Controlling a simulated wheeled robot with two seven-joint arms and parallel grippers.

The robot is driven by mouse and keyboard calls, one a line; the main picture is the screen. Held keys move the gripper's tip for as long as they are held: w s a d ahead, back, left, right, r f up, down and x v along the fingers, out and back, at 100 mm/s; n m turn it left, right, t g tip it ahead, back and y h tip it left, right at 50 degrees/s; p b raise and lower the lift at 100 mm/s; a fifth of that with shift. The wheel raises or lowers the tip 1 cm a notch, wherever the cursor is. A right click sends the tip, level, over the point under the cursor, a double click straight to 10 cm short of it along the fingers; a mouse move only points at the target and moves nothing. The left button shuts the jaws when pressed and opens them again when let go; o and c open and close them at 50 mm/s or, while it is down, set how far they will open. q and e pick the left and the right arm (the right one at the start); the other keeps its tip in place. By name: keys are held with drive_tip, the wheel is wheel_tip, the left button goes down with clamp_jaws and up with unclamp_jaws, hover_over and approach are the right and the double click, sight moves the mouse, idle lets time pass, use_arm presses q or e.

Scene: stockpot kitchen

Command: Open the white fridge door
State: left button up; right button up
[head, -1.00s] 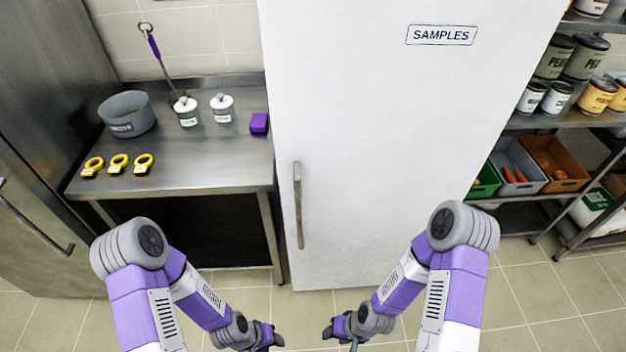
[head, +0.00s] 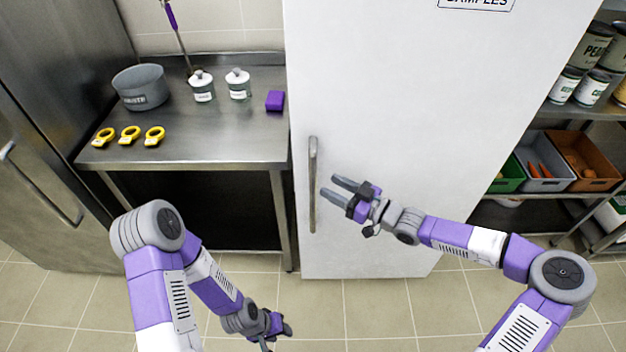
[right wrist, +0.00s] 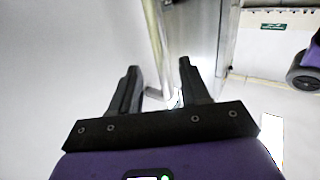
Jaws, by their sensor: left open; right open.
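The white fridge door (head: 400,130) is shut and fills the middle of the head view. Its long vertical metal handle (head: 313,185) is near the door's left edge. My right gripper (head: 328,186) is open and empty in front of the door, just right of the handle, with its fingers pointing left at it. In the right wrist view the handle (right wrist: 156,45) stands beyond and between the two open fingertips (right wrist: 160,80), apart from them as far as I can tell. My left gripper (head: 278,334) is open and empty, low above the floor.
A steel table (head: 215,140) left of the fridge holds a grey pot (head: 141,88), several yellow-ringed items, two white jars and a purple block (head: 275,100). A steel cabinet (head: 60,130) stands far left. Shelves with bins (head: 545,165) and cans stand right. The floor in front is clear.

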sight(316, 180)
drive_tip(key=b+x, duration=0.2)
drive_tip(key=x, duration=0.5)
drive_tip(key=shift+c, duration=0.4)
clamp_jaws()
